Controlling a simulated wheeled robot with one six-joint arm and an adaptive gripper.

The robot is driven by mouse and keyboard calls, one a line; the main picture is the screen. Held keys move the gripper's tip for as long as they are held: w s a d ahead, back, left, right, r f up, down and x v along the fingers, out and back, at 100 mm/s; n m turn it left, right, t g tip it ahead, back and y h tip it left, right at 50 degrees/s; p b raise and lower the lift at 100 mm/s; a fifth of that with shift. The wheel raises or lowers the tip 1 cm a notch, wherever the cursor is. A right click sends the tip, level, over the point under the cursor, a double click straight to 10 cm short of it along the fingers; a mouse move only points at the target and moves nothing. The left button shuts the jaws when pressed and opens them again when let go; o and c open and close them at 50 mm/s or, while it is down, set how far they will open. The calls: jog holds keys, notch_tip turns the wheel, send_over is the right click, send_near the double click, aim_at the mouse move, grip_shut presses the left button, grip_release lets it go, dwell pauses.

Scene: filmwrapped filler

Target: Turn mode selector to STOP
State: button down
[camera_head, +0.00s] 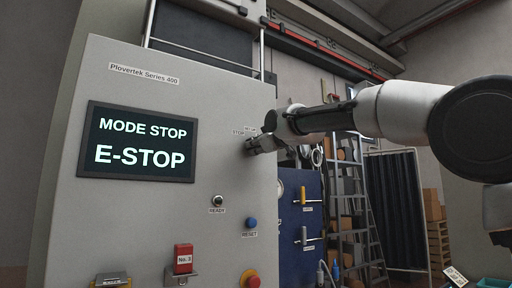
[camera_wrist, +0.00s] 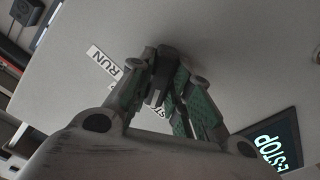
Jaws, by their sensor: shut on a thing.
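The control cabinet (camera_head: 90,215) is a grey panel labelled Plovertek Series 400. Its display (camera_head: 137,143) reads "MODE STOP" and "E-STOP"; part of that screen also shows in the wrist view (camera_wrist: 275,152). My gripper (camera_head: 254,147) is at the panel's upper right. In the wrist view my gripper (camera_wrist: 165,90) is shut on the dark mode selector knob (camera_wrist: 157,95), against the panel face. The RUN label (camera_wrist: 104,63) is left of the fingers. The STOP label is partly covered by them. The knob's pointing direction is mostly hidden.
Below on the panel are a READY lamp (camera_head: 218,201), a blue RESET button (camera_head: 252,223), a red No. 3 tag (camera_head: 183,257) and a red button (camera_head: 250,280). A blue cabinet (camera_head: 300,225) and a ladder (camera_head: 372,215) stand right of the panel.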

jog(key=shift+f+n, duration=0.1)
jog(key=shift+n, duration=1)
jog(key=c, duration=1.3)
grip_release()
jog(key=v, duration=1.2)
